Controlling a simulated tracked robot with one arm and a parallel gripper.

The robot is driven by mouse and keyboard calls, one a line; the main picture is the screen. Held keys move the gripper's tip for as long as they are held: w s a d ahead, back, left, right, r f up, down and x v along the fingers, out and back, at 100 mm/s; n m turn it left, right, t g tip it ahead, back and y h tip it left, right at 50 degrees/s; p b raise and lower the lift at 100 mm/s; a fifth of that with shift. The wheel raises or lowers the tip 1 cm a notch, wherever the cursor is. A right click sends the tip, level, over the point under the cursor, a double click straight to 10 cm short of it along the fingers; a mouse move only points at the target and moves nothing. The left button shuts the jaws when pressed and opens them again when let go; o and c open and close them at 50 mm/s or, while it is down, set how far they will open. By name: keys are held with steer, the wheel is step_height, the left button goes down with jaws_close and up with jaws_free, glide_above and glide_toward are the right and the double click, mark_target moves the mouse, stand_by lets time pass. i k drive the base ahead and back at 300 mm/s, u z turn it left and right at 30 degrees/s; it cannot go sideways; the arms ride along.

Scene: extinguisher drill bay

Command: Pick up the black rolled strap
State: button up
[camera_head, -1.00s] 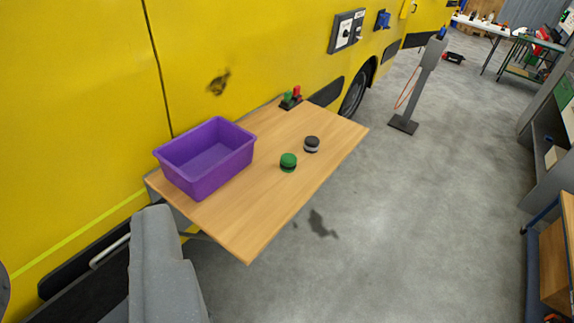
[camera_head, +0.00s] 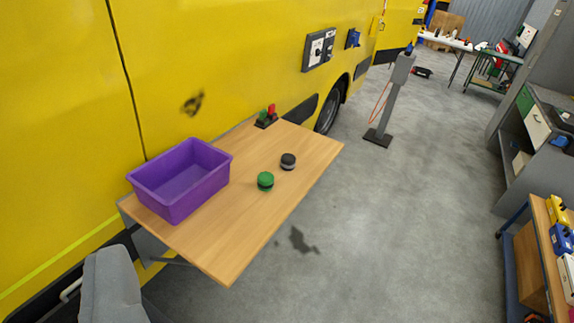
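The black rolled strap (camera_head: 288,161) is a small dark roll with a grey band low on its side. It sits on the wooden fold-out table (camera_head: 225,255), right of the middle. A similar green roll (camera_head: 265,181) stands close to its left and nearer to me, apart from it. My gripper is not in the picture, so I cannot see its fingers.
A purple open bin (camera_head: 180,180) stands on the table's left part and looks empty. A small holder with green and red pieces (camera_head: 267,117) is at the table's back edge, against the yellow vehicle (camera_head: 190,60). A grey post (camera_head: 390,105) stands beyond.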

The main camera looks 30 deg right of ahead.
mark_target(288, 161)
steer(key=z, duration=0.45)
steer(key=k, duration=1.1)
steer(key=z, duration=1.4)
steer(key=i, duration=1.6)
steer(key=z, duration=0.35)
steer(key=i, duration=1.25)
steer(key=u, duration=0.85)
steer(key=i, duration=1.05)
steer(key=u, duration=1)
steer(key=i, duration=0.5)
steer(key=u, duration=0.3)
